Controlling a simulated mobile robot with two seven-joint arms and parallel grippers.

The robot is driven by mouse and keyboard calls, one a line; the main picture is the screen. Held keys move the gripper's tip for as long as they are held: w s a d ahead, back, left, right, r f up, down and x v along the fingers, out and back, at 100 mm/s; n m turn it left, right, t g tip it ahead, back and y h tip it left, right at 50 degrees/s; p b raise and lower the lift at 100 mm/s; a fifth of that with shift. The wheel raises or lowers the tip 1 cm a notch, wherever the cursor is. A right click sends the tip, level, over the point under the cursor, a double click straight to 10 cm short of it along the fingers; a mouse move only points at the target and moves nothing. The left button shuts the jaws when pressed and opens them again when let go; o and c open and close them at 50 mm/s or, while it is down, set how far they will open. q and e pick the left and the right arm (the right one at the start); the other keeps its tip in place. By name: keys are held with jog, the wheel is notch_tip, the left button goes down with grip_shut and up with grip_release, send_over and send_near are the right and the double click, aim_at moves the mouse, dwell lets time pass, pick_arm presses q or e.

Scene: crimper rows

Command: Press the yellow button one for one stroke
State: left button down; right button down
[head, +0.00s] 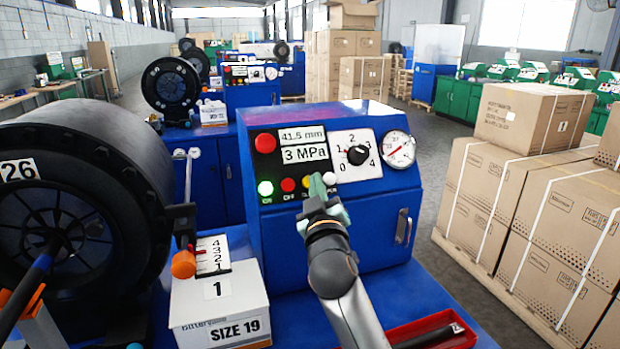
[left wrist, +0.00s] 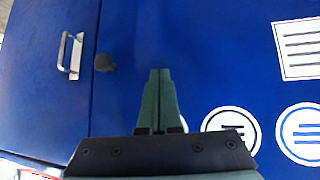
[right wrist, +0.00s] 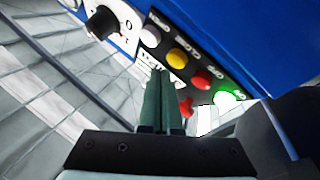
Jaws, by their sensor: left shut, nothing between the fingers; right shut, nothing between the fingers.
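The near blue crimper's panel (head: 340,215) has a row of buttons. The yellow button (right wrist: 176,58) shows clearly in the right wrist view, between a white button (right wrist: 150,36) and a red button (right wrist: 201,80). In the head view my right gripper (head: 317,185) mostly covers it. The right gripper is shut and empty, its tips close to the yellow and white buttons; in the right wrist view the tips (right wrist: 157,75) appear just below the row. I cannot tell whether they touch. My left gripper (left wrist: 160,72) is shut and empty before a blue surface with a handle.
A lit green button (head: 265,188) ends the row; a larger red button (head: 264,143), a dial (head: 357,155) and a gauge (head: 398,149) sit above. A white box (head: 219,308) marked SIZE 19 and a red tray (head: 430,335) stand in front. Cartons (head: 560,210) fill the right.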

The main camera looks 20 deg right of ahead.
jog(key=s+p, duration=0.1)
jog(key=s+r+p, duration=0.2)
jog(key=s, duration=0.1)
jog(key=shift+s+r+p, duration=0.1)
jog(key=shift+r+p, duration=0.15)
jog(key=shift+p, duration=0.1)
dwell(2.0)
